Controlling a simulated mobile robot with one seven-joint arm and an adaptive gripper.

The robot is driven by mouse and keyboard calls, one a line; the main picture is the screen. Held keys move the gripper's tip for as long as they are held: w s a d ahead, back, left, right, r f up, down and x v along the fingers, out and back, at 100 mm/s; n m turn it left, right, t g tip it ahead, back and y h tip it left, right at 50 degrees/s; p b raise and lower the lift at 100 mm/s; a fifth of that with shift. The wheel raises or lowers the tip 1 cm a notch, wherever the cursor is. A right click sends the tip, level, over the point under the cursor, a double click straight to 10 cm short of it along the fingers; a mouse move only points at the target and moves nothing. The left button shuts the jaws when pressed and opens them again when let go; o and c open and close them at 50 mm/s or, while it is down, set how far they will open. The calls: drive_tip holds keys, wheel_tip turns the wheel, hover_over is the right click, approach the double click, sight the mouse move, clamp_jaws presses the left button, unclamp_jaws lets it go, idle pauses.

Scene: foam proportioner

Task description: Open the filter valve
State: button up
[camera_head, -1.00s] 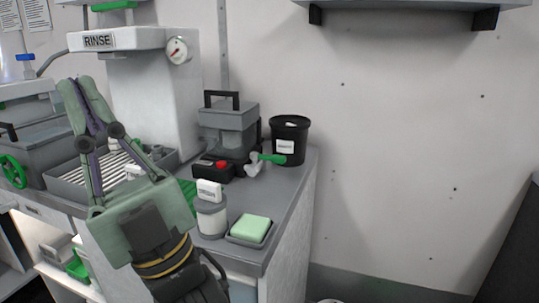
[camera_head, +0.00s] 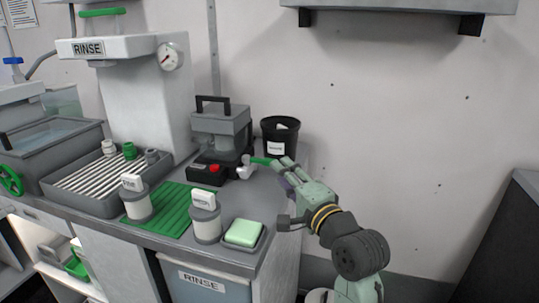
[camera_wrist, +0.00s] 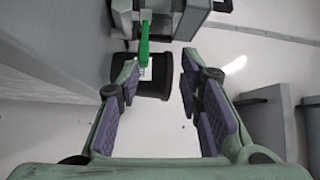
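The valve's green lever (camera_head: 261,161) points right from a light grey valve body (camera_head: 245,170) on the side of a grey filter unit with a black base. In the wrist view the lever (camera_wrist: 144,45) hangs down in the picture, nearer the left finger. My gripper (camera_head: 281,168) is at the right end of the lever. Its fingers are spread open and empty in the wrist view (camera_wrist: 160,62). The lever's tip appears in line with the gap between the fingers; I cannot tell whether they touch it. In the head view the fingers partly hide the lever's tip.
A black bucket (camera_head: 281,140) stands right behind the lever. The filter unit (camera_head: 219,128) has a black handle and a red button (camera_head: 214,169). A white-and-grey jar (camera_head: 206,222) and a green sponge tray (camera_head: 244,235) stand near the front edge. The wall is behind.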

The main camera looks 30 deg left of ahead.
sight(269, 160)
drive_tip(key=shift+m+h, duration=0.3)
drive_tip(key=shift+m, duration=0.3)
drive_tip(key=x, duration=0.3)
drive_tip(key=f+p+x, duration=0.1)
drive_tip(key=x, duration=0.2)
drive_tip(key=w+x, duration=0.1)
drive_tip(key=x, duration=0.3)
drive_tip(key=shift+d+f+p, duration=0.3)
drive_tip(key=shift+f+p, duration=0.1)
clamp_jaws()
